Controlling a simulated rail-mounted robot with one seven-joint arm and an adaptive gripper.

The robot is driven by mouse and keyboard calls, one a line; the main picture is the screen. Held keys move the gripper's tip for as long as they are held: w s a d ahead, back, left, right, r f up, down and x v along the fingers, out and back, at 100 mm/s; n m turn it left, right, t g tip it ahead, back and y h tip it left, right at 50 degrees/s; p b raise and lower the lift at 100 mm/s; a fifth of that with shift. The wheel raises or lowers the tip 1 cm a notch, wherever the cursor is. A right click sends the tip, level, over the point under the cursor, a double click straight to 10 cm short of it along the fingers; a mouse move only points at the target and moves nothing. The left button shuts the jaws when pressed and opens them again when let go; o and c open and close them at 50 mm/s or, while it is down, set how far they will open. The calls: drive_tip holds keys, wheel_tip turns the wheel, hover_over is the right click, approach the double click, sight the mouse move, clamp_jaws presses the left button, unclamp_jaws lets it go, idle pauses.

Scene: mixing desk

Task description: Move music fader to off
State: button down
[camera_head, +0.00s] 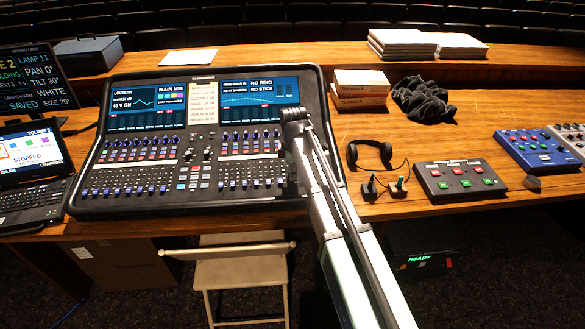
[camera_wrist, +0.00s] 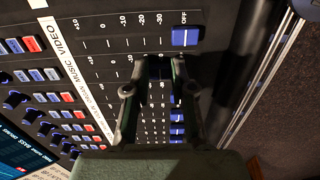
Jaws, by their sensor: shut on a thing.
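The mixing desk (camera_head: 170,206) is a dark tilted console with two screens and rows of faders. In the wrist view, my gripper (camera_wrist: 159,72) is over the fader area, its two fingers closed around a cap that shows only as a dark blue patch between them. It lines up with the MUSIC label (camera_wrist: 75,68), so I take it as the music fader, around the middle to lower part of its scale. The blue cap in the neighbouring VIDEO row (camera_wrist: 185,37) sits by the OFF mark. In the head view my arm hides the desk's right end and the fingers.
More blue fader caps (camera_wrist: 176,118) line up close below my fingers in the wrist view. Right of the desk are headphones (camera_head: 369,153), a button box (camera_head: 458,180) and a dark cloth (camera_head: 424,100). A laptop (camera_head: 35,160) stands at left.

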sight(294, 184)
drive_tip(key=s, duration=0.3)
drive_tip(key=shift+d+f, duration=0.2)
drive_tip(key=c, duration=1)
unclamp_jaws()
drive_tip(key=shift+o, duration=0.2)
drive_tip(key=shift+w+r, duration=0.1)
wheel_tip(294, 184, up, 12)
drive_tip(key=s, duration=0.1)
drive_tip(key=shift+s, duration=0.15)
